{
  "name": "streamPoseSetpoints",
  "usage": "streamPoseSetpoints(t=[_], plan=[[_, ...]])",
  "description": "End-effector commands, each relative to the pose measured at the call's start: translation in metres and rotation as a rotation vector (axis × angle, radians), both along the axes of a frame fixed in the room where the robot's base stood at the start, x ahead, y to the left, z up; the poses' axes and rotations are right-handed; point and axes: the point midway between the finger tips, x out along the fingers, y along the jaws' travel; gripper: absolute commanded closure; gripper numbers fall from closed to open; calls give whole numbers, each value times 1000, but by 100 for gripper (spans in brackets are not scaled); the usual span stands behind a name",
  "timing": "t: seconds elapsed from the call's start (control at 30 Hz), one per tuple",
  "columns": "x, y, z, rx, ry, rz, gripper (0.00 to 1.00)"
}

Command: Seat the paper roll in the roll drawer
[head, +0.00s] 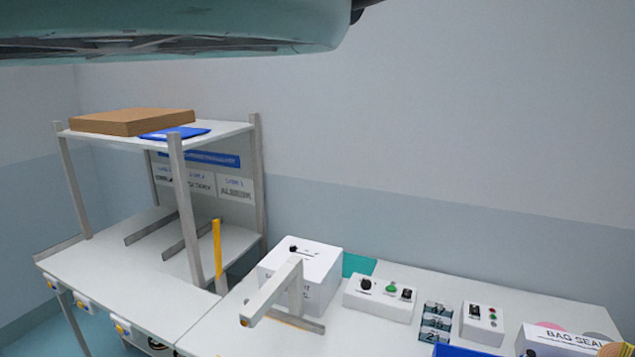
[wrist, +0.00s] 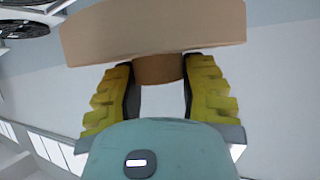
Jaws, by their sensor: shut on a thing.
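The paper roll (wrist: 155,32) is a wide tan disc with a narrower brown stub (wrist: 158,69) on its near side. It fills the top of the wrist view, and its upper edge is cut off. My gripper (wrist: 158,78) has yellow ridged fingers, one on each side of the stub, and is shut on it. The roll is held against a background of wall and ceiling, with no surface touching it in view. My gripper and the held roll do not show in the head view. I cannot make out the roll drawer in either view.
A white bench (head: 235,325) carries a white box (head: 318,262) with a pale arm, a control box (head: 380,298), and a bag sealer (head: 560,342) at lower right. A shelf rack (head: 225,130) at left holds a cardboard box (head: 132,122). Wall space above the bench is clear.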

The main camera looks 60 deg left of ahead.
Motion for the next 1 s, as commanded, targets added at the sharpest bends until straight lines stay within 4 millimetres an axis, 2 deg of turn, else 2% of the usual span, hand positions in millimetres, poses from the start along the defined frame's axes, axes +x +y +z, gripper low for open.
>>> streamPoseSetpoints(t=[0.03,0.6,0.8,1.0], plan=[[-1,-2,28,0,-2,12,100],[-18,-2,177,0,-3,207,100],[-25,-2,216,-2,-1,263,100],[-28,-1,232,-1,-2,292,100]])
